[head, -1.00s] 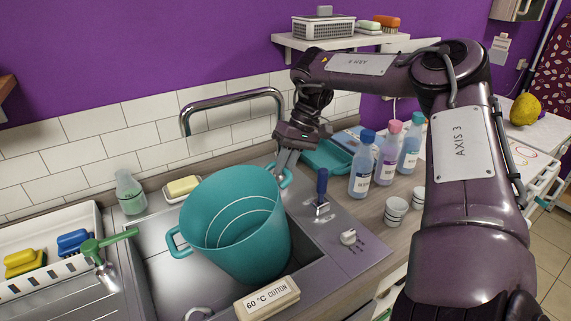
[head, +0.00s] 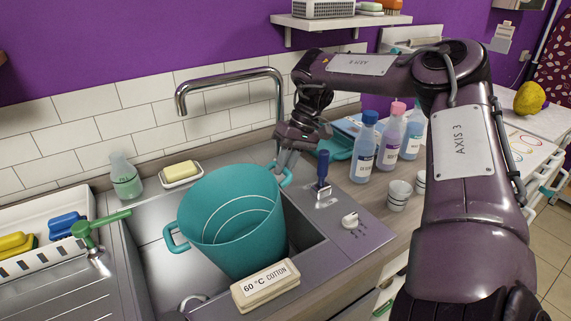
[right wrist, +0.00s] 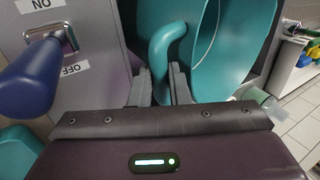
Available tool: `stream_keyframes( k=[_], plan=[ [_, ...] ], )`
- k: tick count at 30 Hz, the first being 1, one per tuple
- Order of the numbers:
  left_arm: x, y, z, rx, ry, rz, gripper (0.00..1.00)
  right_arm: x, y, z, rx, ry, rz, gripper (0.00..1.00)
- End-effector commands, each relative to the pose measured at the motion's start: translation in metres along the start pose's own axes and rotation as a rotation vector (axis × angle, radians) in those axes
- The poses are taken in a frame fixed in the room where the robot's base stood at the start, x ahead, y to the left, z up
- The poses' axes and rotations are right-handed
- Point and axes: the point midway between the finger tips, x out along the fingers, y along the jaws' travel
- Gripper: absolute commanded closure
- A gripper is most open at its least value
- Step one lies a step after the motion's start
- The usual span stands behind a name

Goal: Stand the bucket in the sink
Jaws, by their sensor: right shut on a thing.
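The teal bucket (head: 240,225) is in the basin of the metal sink (head: 150,262), its open top facing up and tilted toward me in the head view. Whether its base rests on the basin floor is hidden. My right gripper (head: 284,166) is shut on the bucket's handle at the far right of its rim. The right wrist view shows the teal handle (right wrist: 165,50) between the two fingers (right wrist: 160,85), with the bucket wall behind. My left gripper is not in view.
A chrome tap (head: 232,76) arches behind the bucket. A blue-handled lever (head: 322,172) and a white knob (head: 350,220) stand right of it. Bottles (head: 364,148) stand at the right.

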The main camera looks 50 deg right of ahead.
Motion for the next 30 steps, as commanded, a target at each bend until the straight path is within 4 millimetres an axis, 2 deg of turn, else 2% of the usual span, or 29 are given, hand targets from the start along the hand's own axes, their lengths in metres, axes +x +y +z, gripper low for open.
stream_keyframes(
  k=[1, 15, 30],
  plan=[
    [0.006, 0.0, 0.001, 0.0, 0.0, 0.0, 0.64, 0.007, 0.003, 0.001, 0.0, -0.003, 0.001, 1.0],
    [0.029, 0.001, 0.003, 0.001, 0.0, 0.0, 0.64, 0.032, 0.015, 0.001, 0.001, -0.004, 0.001, 1.0],
    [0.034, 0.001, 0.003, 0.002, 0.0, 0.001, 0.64, 0.037, 0.018, 0.001, 0.001, -0.003, 0.001, 1.0]
  ],
)
